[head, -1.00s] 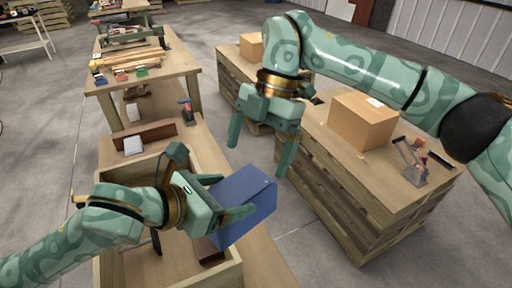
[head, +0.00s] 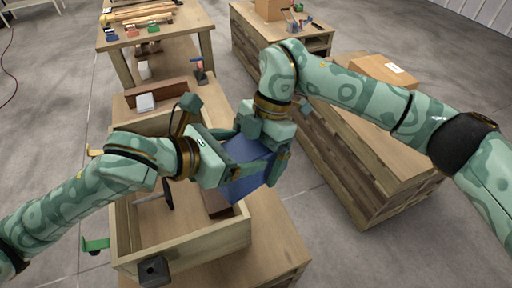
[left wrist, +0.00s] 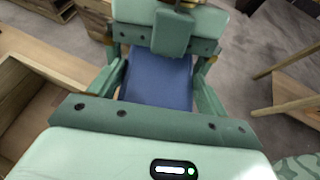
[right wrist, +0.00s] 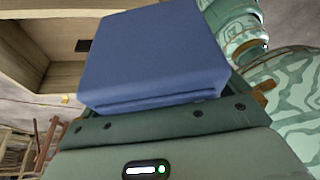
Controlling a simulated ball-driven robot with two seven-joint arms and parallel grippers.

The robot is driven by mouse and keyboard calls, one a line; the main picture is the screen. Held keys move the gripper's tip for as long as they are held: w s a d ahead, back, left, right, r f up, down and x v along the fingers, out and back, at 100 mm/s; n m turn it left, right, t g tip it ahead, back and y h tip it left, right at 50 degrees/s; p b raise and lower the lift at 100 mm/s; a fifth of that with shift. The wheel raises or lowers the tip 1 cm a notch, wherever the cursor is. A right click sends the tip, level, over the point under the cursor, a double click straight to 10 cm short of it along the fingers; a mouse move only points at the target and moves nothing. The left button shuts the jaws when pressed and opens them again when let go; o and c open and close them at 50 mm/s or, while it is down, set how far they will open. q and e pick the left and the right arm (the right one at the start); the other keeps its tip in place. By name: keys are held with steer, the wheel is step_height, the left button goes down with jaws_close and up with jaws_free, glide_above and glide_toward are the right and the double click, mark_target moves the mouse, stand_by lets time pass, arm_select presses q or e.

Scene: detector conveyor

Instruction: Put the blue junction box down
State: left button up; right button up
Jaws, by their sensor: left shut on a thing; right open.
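The blue junction box (head: 250,178) is held up in the air, tilted, above the right side of an open wooden crate (head: 190,248). My left gripper (head: 252,160) is shut on the box; in the left wrist view the box (left wrist: 158,82) sits between its fingers. My right gripper (head: 262,150) is open, close against the box from the upper right, its fingers partly hidden. In the right wrist view the box (right wrist: 155,55) fills the space just in front of that gripper. I cannot tell whether the right fingers touch it.
The crate stands on a wooden bench (head: 272,245) and holds a brown block and a dark tool. A bench with timber and tools (head: 150,30) stands behind. At right, wooden pallet-sided counters carry a cardboard box (head: 384,70). Grey floor separates the bench and counters.

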arm_select(q)
steer(key=shift+r, duration=0.15)
arm_select(e)
steer(key=c, duration=1.8)
arm_select(q)
steer(key=o, duration=2.1)
steer(key=shift+c, duration=0.2)
arm_select(e)
steer(key=shift+r, duration=0.1)
steer(key=shift+c, duration=0.4)
steer(key=shift+o, duration=0.2)
